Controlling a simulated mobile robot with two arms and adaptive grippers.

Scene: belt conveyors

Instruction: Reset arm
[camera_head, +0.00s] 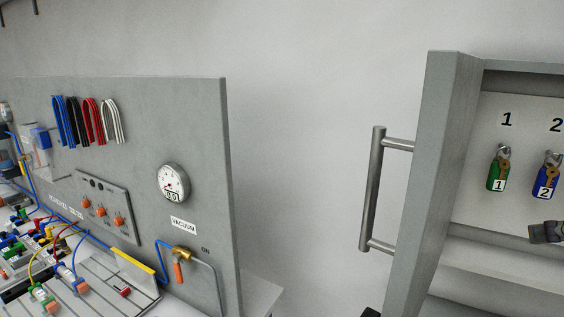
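A dark grey part (547,232) juts in from the right edge, in front of the open cabinet's lower inside. It looks like the tip of my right gripper (540,233), but most of it is cut off by the frame. I cannot tell whether it is open or shut, and no held object shows. My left gripper is not in view. A small dark shape (371,313) shows at the bottom edge, too little of it to tell what it is.
The grey cabinet (440,160) has a long metal handle (373,190). Green (497,178) and blue (546,184) padlocks hang inside under numbers 1 and 2. A grey panel (190,120) at left carries a gauge (172,183), cables and a valve (179,265). Clear wall lies between.

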